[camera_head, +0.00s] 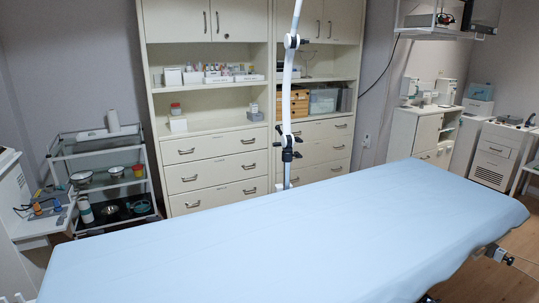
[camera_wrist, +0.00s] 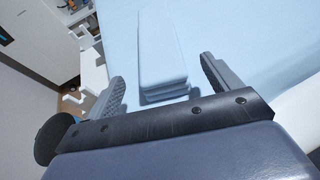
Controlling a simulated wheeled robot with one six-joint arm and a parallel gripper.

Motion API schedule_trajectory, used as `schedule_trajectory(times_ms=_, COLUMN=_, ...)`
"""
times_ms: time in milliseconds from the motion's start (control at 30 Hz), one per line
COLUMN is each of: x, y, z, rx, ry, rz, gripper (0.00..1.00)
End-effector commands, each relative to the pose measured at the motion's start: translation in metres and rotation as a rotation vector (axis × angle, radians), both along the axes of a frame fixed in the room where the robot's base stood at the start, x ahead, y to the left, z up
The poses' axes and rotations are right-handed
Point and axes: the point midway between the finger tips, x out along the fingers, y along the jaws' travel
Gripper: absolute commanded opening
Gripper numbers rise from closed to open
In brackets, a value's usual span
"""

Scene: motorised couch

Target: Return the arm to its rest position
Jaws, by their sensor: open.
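My gripper (camera_wrist: 162,68) shows in the wrist view with its two grey, ridged fingers spread wide apart. Nothing is clamped between them. A pale blue layered block (camera_wrist: 160,40) lies beyond the fingers, in line with the gap; whether it touches either finger is hard to tell. The couch (camera_head: 270,240) has a smooth light-blue cover and fills the lower part of the head view. My arm and gripper cannot be made out for certain in the head view.
A white jointed stand (camera_head: 287,90) rises at the couch's far edge. Behind are cream cabinets (camera_head: 215,170). The couch top looks clear in the head view.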

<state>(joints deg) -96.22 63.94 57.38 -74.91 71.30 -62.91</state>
Motion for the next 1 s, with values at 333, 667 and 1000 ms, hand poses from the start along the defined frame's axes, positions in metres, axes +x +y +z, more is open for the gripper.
schedule_trajectory(times_ms=333, x=0.0, y=0.0, z=-0.02, rx=-0.002, ry=-0.002, rz=0.0, gripper=0.85)
schedule_trajectory(times_ms=667, x=-0.055, y=-0.014, z=-0.003, rx=0.002, ry=-0.002, rz=0.004, gripper=0.85)
schedule_trajectory(times_ms=1000, x=-0.079, y=-0.023, z=0.007, rx=-0.001, ry=-0.002, rz=-0.005, gripper=0.85)
